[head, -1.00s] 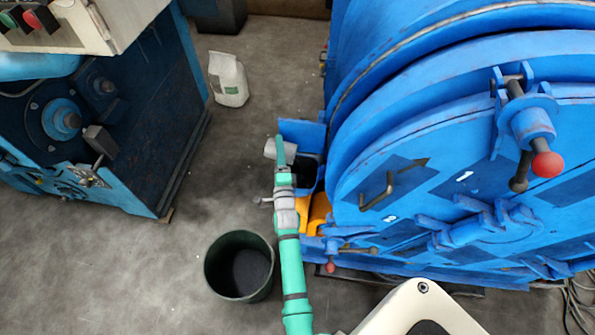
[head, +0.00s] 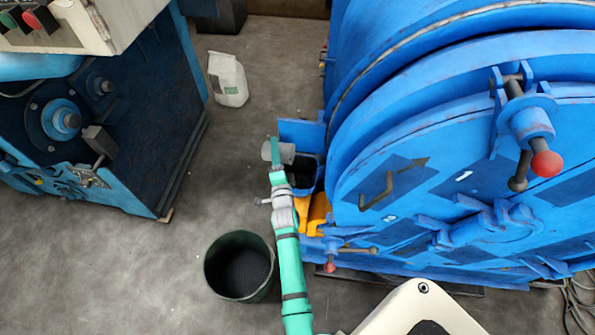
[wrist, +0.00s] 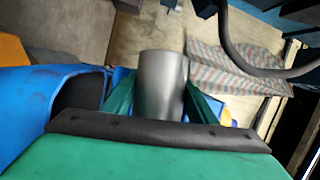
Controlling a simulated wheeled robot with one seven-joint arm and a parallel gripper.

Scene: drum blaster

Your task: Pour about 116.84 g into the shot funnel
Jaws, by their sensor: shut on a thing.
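A grey metal cup (head: 285,153) is held between the fingers of my gripper (head: 275,155). In the wrist view the cup (wrist: 163,85) stands between the two green fingers, with my gripper (wrist: 160,104) shut on it. The blue hopper (head: 301,133) on the side of the blue drum machine appears to be the shot funnel. The cup is beside the hopper's left edge, partly over its dark opening, and looks tilted. Its contents and any falling shot cannot be made out.
The blue drum machine (head: 430,130) fills the right side. A white bag (head: 228,80) stands farther back. A blue cabinet machine (head: 130,140) is at left, with open floor between.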

